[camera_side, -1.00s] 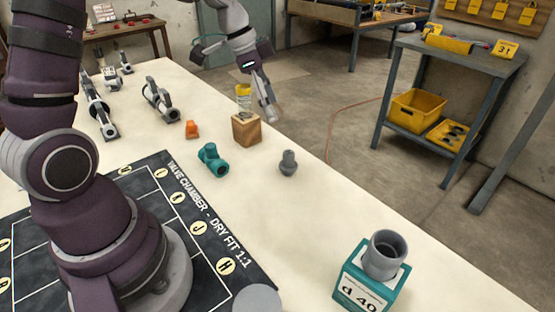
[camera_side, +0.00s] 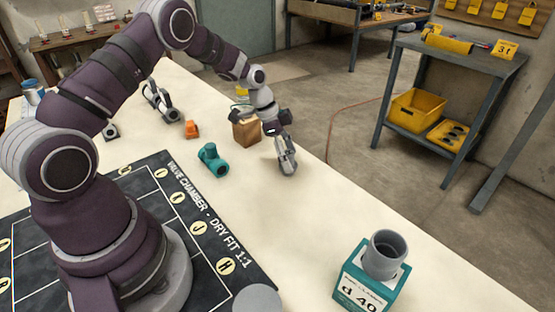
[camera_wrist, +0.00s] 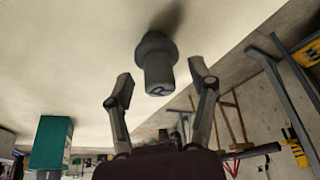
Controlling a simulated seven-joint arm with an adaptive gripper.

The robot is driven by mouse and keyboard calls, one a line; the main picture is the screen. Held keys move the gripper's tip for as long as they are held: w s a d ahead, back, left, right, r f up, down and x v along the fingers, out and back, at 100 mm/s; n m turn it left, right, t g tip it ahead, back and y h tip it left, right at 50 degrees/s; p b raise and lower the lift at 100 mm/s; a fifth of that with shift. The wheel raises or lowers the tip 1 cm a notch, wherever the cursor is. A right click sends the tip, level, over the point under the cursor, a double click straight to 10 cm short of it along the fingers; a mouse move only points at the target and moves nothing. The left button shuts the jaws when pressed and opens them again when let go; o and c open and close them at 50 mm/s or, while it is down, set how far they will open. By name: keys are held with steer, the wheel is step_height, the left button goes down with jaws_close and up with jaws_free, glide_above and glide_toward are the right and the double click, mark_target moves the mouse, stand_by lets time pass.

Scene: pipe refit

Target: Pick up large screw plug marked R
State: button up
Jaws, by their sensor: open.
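The large grey screw plug (camera_wrist: 156,62) shows in the wrist view, with a dark R on its near end face. It stands on the pale bench top and casts a shadow. My gripper (camera_wrist: 160,78) is open, with one finger on each side of the plug's near end. Gaps show between the fingers and the plug, so it is not gripped. In the side view my gripper (camera_side: 287,163) points down at the plug's place and hides most or all of it.
A wooden block (camera_side: 246,133), a teal fitting (camera_side: 213,160) and an orange part (camera_side: 192,129) stand left of my gripper. A teal block marked d 40 (camera_side: 365,290) carries a grey pipe piece (camera_side: 385,255) at the front right. The bench between is clear.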

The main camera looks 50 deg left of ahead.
jaws_close()
stand_by(0.3)
